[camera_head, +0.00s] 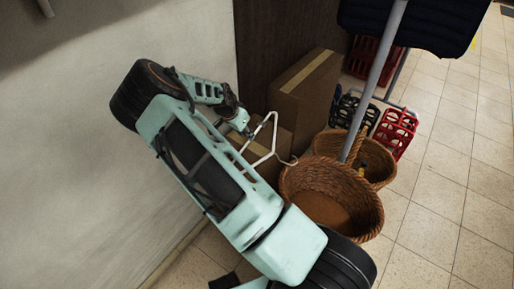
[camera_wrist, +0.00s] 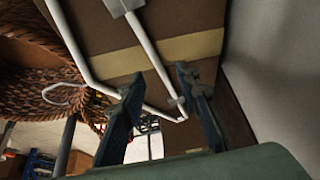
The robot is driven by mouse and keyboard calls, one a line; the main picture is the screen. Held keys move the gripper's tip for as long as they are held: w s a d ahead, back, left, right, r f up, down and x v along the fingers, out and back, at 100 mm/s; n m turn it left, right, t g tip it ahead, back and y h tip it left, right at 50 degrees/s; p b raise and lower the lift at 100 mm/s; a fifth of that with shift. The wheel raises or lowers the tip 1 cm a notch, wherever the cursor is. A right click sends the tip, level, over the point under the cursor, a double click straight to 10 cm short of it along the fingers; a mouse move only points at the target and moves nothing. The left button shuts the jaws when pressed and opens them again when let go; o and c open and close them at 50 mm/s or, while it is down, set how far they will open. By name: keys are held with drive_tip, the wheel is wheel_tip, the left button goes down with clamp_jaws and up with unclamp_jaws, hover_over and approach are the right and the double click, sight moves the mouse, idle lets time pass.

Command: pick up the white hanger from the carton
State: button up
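The white hanger (camera_head: 268,133) lies across the top of a small brown carton (camera_head: 273,152) in the head view, its hook pointing right toward the baskets. In the wrist view the hanger (camera_wrist: 150,50) shows as white bars over the brown carton (camera_wrist: 185,20) with its tan tape strip. My gripper (camera_head: 246,131) is at the hanger's left end. In the wrist view my gripper (camera_wrist: 158,76) is open, its two dark fingers apart. One hanger bar and a corner show in the gap between them. I cannot tell whether a finger touches the hanger.
A taller carton (camera_head: 305,88) stands behind against the dark panel. Two wicker baskets (camera_head: 330,181) sit to the right, close to the hook. Red (camera_head: 397,128) and dark crates (camera_head: 352,112) stand beyond. A white wall (camera_head: 90,190) is at left. Tiled floor is free at right.

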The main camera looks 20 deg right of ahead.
sight(248, 141)
drive_tip(key=b+x, duration=0.1)
drive_tip(key=x, duration=0.3)
drive_tip(key=shift+s, duration=0.2)
drive_tip(key=shift+r, duration=0.1)
drive_tip(key=shift+c, duration=0.5)
clamp_jaws()
